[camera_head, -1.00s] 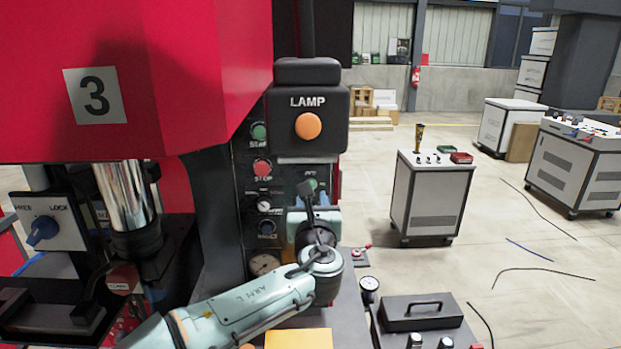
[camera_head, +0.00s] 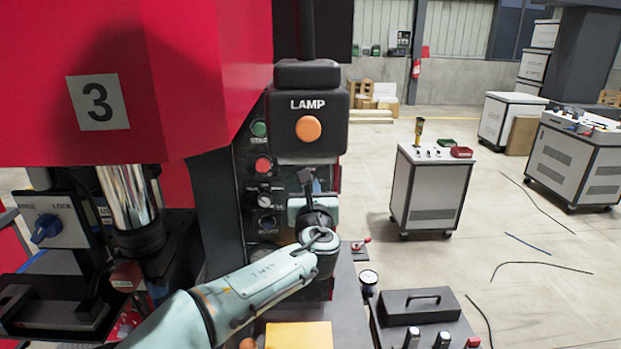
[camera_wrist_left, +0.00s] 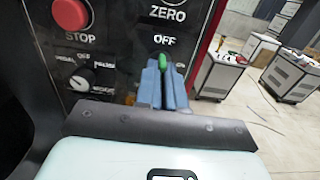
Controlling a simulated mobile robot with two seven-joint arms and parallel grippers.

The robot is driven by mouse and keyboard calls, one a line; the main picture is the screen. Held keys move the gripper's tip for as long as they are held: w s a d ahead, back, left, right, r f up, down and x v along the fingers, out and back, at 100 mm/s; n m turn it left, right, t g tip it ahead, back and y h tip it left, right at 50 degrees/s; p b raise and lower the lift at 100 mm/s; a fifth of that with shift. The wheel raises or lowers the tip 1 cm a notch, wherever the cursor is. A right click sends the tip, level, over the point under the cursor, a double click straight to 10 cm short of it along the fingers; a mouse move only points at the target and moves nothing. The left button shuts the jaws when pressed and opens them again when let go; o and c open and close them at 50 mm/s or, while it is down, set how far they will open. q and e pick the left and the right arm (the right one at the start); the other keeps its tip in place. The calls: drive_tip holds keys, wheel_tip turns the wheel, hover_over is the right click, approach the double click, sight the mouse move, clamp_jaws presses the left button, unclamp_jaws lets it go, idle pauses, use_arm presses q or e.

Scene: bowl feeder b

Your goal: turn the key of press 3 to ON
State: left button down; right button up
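Press 3 (camera_head: 180,80) is the red machine with a "3" plate at the left of the head view. Its dark control panel (camera_wrist_left: 115,50) shows up close in the left wrist view. There the green key (camera_wrist_left: 162,60) sits under the OFF label, its tip showing between my left gripper's blue-grey fingertips (camera_wrist_left: 163,68). The fingers are close together on either side of the key and appear shut on it. In the head view my left gripper (camera_head: 306,180) is at the panel below the LAMP box and hides the key. My right gripper is not in view.
The LAMP box with an orange lamp (camera_head: 308,128) overhangs just above my left gripper. Open floor and grey carts lie further right.

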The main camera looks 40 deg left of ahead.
use_arm(q)
drive_tip(key=shift+r+m+p, duration=0.1)
drive_tip(key=shift+m+p, duration=1.35)
drive_tip(key=shift+m, duration=1.05)
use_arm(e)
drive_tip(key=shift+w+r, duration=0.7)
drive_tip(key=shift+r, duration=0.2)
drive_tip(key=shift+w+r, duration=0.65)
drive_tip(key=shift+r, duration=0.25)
